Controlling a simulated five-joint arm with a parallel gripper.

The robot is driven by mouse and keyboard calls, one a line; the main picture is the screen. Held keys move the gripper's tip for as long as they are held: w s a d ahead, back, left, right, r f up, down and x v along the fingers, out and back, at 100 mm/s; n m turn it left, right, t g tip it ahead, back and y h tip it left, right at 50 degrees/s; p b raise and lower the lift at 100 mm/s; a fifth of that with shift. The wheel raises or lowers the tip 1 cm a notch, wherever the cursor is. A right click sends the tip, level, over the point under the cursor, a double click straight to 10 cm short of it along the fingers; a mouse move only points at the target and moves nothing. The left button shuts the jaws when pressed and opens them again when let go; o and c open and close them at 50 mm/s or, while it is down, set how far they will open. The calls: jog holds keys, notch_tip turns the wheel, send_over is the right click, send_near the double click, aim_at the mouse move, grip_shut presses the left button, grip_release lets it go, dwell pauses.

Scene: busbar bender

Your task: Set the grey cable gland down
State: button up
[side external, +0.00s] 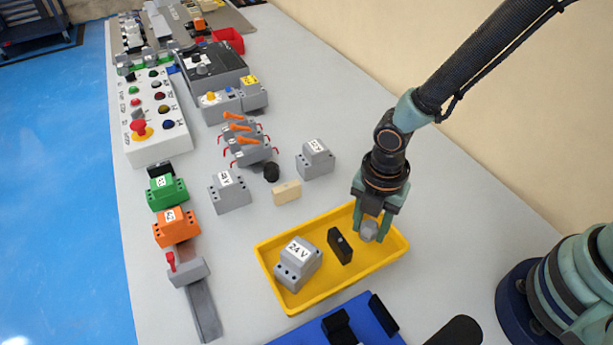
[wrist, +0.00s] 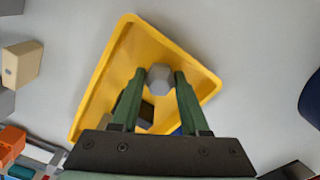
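The grey cable gland (side external: 369,231) is a small faceted piece at the right end of the yellow tray (side external: 272,266). My gripper (side external: 370,226) points down over that end, with a finger on each side of the gland. In the wrist view the gland (wrist: 160,78) fills the space between the fingertips (wrist: 160,80), and the gripper looks shut on it. Yellow tray floor (wrist: 140,45) shows around it. I cannot tell whether the gland touches the floor or hangs just above it.
In the tray are a grey "24 V" block (side external: 298,262) and an upright black block (side external: 340,246), left of my gripper. A blue tray (side external: 372,316) lies in front. Grey blocks (side external: 316,160), a beige block (side external: 287,193) and a black knob (side external: 271,172) stand behind.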

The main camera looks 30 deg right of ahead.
aim_at(371, 223)
jog(key=shift+o, duration=0.8)
jog(key=shift+r, duration=0.1)
notch_tip(371, 223, up, 12)
jog(key=d+r+m+t, duration=0.2)
jog(key=d+r+m, duration=0.4)
jog(key=d+m, duration=0.3)
jog(key=d+r+m+t, duration=0.3)
jog(key=d+r+m, duration=0.2)
jog(key=m, duration=1)
jog(key=w+d, duration=0.1)
jog(key=d, duration=0.2)
jog(key=shift+d+r+t, duration=0.3)
jog(key=shift+d+r, duration=0.05)
jog(key=shift+d, duration=0.05)
